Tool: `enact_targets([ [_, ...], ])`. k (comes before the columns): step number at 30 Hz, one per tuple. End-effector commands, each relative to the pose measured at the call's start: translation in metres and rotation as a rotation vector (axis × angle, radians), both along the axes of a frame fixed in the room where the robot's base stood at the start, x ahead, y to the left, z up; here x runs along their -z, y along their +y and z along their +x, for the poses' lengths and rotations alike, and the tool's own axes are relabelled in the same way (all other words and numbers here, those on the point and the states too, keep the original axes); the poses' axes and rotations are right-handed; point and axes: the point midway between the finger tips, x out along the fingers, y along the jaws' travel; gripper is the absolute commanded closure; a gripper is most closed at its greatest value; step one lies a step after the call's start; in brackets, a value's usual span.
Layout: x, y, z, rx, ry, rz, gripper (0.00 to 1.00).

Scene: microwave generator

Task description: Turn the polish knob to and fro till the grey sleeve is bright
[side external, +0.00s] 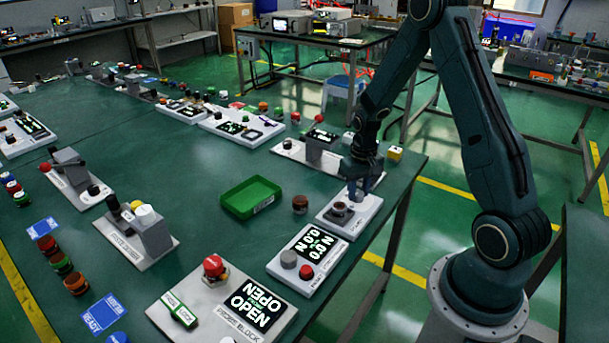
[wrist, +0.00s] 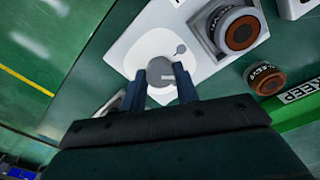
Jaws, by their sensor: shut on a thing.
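A white station plate (wrist: 140,45) lies under my gripper and also shows in the side view (side external: 362,220). My gripper (wrist: 160,88) is shut on the round grey polish knob (wrist: 160,70), with one blue finger on each side; in the side view my gripper (side external: 362,192) points down at the plate and hides the knob. A sleeved piece (wrist: 237,28) with a brown top and a dark grey lettered side sits in a square grey nest on the same plate. It also shows in the side view (side external: 339,210). The sleeve looks dull and dark.
A similar brown-topped piece (wrist: 265,78) stands on the table beside the plate, next to a green tray (side external: 232,206) whose edge has a KEEP label (wrist: 305,88). A force display panel (side external: 312,243) and an OPEN block (side external: 215,320) stand nearer the camera. The tray looks empty.

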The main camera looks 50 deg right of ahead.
Motion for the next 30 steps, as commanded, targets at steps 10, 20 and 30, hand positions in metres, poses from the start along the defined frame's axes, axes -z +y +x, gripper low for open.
enact_targets([
  [10, -0.0004, -0.0002, 0.0001, -0.221, -0.001, 0.000, 0.93],
  [20, -0.0005, -0.0001, 0.0003, -0.280, -0.001, 0.000, 0.93],
  [30, -0.0005, -0.0001, 0.0003, -0.278, -0.001, 0.000, 0.60],
])
